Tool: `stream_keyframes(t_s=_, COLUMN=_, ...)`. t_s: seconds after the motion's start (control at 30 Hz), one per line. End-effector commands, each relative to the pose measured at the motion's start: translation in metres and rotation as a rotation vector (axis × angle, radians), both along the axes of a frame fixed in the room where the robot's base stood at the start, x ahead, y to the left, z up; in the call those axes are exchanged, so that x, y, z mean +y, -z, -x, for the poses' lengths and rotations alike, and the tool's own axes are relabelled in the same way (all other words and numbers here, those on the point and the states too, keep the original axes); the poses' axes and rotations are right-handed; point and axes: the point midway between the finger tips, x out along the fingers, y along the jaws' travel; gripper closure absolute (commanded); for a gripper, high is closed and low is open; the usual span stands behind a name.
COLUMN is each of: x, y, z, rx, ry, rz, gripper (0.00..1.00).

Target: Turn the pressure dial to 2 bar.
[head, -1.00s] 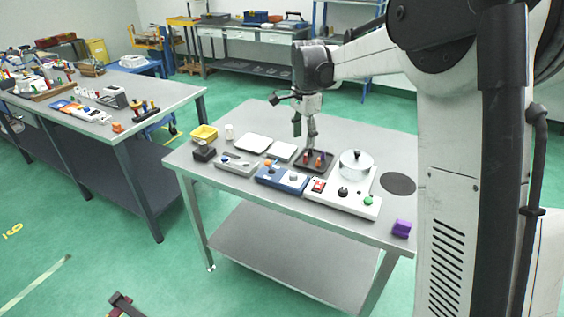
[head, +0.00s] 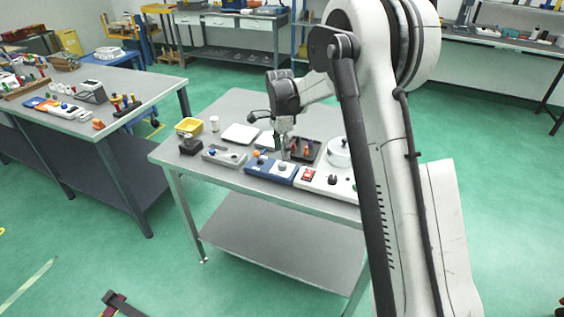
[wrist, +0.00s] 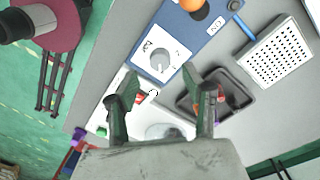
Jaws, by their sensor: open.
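The blue box (head: 256,164) stands near the front of the grey table. The dial, a grey round knob (wrist: 160,60) on a white square plate, sits on this box; it also shows in the head view (head: 283,166). Small marks surround the knob, but I cannot read the setting. An orange knob (wrist: 193,4) is on the same box. My gripper (wrist: 166,92) is open and empty, its two fingers spread. In the head view my gripper (head: 285,154) hangs just behind the dial, apart from it as far as I can see.
A dark tray (wrist: 240,101) with red pieces lies beside the box. A white perforated plate (wrist: 277,52) is behind it. A white panel (head: 325,182) with a red switch stands to the right, with a white pot (head: 338,154) behind. A yellow bin (head: 189,127) is far left.

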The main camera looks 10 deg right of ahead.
Motion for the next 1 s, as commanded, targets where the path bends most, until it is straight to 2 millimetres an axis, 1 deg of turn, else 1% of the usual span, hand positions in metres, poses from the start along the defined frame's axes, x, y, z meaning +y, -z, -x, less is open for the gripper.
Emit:
stream_keyframes(t_s=0.03, x=0.000, y=0.009, z=0.000, rx=0.000, ry=0.000, rz=0.000, gripper=0.55)
stream_keyframes(t_s=0.1, x=0.000, y=0.021, z=0.001, rx=0.000, ry=0.000, rz=0.000, gripper=0.55)
stream_keyframes(t_s=0.3, x=0.000, y=0.044, z=0.002, rx=0.000, ry=0.000, rz=0.000, gripper=0.55)
stream_keyframes(t_s=0.47, x=-0.001, y=0.051, z=0.003, rx=0.000, ry=0.000, rz=0.000, gripper=0.55)
stream_keyframes(t_s=0.73, x=-0.001, y=0.052, z=0.003, rx=0.000, ry=0.000, rz=0.000, gripper=0.55)
stream_keyframes(t_s=1.0, x=0.000, y=0.052, z=0.003, rx=0.000, ry=0.000, rz=0.000, gripper=0.91)
